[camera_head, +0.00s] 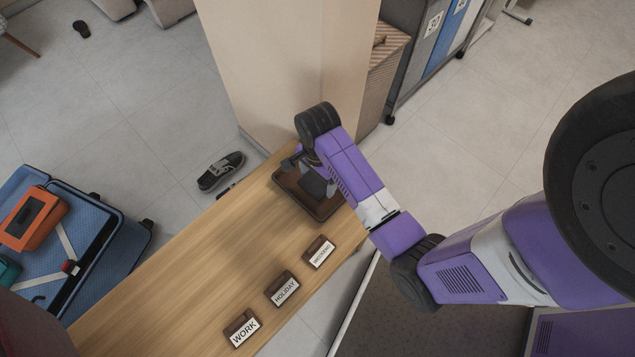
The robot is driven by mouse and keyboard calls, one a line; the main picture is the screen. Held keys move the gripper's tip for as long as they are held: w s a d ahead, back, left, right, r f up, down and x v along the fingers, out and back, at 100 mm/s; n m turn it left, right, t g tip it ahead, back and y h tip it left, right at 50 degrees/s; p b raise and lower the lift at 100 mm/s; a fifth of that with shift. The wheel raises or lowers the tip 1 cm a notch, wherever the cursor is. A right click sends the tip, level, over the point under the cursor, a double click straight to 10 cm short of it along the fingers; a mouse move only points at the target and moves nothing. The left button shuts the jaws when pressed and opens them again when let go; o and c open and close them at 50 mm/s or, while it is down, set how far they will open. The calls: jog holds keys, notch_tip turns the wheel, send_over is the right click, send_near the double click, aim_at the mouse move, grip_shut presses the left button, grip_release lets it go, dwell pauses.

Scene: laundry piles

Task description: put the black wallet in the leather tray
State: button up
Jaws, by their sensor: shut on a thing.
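The leather tray (325,209) is a dark brown, shallow tray at the far end of the wooden table. My gripper (311,174) is over the tray, pointing down. It is shut on the black wallet (314,185), a small dark flat shape between the fingers. The wallet is above or within the tray; I cannot tell whether it touches the bottom. My wrist and arm hide part of the tray's far side.
The table (200,260) bears three labelled blocks, WORK (242,329), HOLIDAY (283,289) and a third (319,252). A beige pillar (285,70) stands behind the tray. An open blue suitcase (110,262) and a shoe (221,171) lie to the left.

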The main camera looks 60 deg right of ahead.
aim_at(318, 190)
jog(key=shift+f+b, duration=0.65)
jog(key=shift+f, duration=2.55)
jog(key=shift+f, duration=0.1)
jog(key=o, duration=1.4)
